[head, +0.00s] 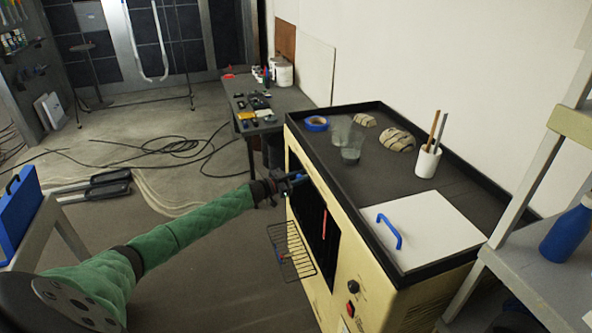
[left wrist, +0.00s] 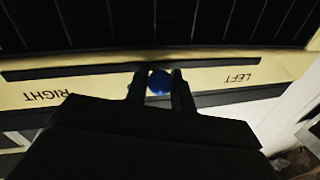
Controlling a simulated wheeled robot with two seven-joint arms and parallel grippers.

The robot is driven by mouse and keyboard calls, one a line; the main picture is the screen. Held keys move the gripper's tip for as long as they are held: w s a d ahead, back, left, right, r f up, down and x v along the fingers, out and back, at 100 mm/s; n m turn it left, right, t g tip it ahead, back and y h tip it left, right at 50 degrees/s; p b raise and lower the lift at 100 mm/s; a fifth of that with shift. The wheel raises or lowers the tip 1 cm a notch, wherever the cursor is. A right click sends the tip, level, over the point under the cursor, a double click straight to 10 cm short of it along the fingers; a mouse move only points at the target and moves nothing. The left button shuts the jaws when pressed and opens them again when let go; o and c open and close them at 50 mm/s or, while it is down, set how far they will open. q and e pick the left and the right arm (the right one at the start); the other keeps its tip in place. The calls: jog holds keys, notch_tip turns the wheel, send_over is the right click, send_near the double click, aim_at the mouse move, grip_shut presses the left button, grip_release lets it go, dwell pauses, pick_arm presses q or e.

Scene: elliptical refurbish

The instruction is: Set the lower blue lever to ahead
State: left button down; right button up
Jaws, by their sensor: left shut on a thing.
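A cream cabinet (head: 318,276) with a dark top stands at the centre right. In the left wrist view its panel has a long dark slot (left wrist: 70,73), with the upside-down words RIGHT and LEFT on either side. The round blue lever knob (left wrist: 159,85) is at the slot, roughly midway between the two words. My left gripper (left wrist: 160,76) is shut on it, one dark finger on each side. In the head view the left gripper (head: 289,182) is at the cabinet's upper left side; the lever is mostly hidden there. My right gripper is not in view.
A wire rack (head: 290,252) juts from the cabinet's dark opening (head: 318,225), below my left gripper. A white lid with a blue handle (head: 389,232), a glass and a cup of sticks (head: 428,161) are on top. Cables lie on the open floor at left.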

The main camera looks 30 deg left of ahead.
pick_arm(q)
jog(key=shift+s+d, duration=0.1)
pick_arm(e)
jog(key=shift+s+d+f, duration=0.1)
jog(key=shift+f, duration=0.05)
pick_arm(q)
jog(key=c, duration=1.2)
grip_release()
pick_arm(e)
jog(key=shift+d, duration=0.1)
pick_arm(q)
jog(key=shift+s+a+f+b, duration=0.1)
jog(key=shift+s+a+b, duration=0.2)
jog(key=shift+s+b, duration=0.1)
jog(key=b+v, duration=0.2)
jog(key=v, duration=0.4)
jog(key=shift+s+a+b, duration=0.2)
jog(key=shift+s+b, duration=0.1)
jog(key=shift+s, duration=0.1)
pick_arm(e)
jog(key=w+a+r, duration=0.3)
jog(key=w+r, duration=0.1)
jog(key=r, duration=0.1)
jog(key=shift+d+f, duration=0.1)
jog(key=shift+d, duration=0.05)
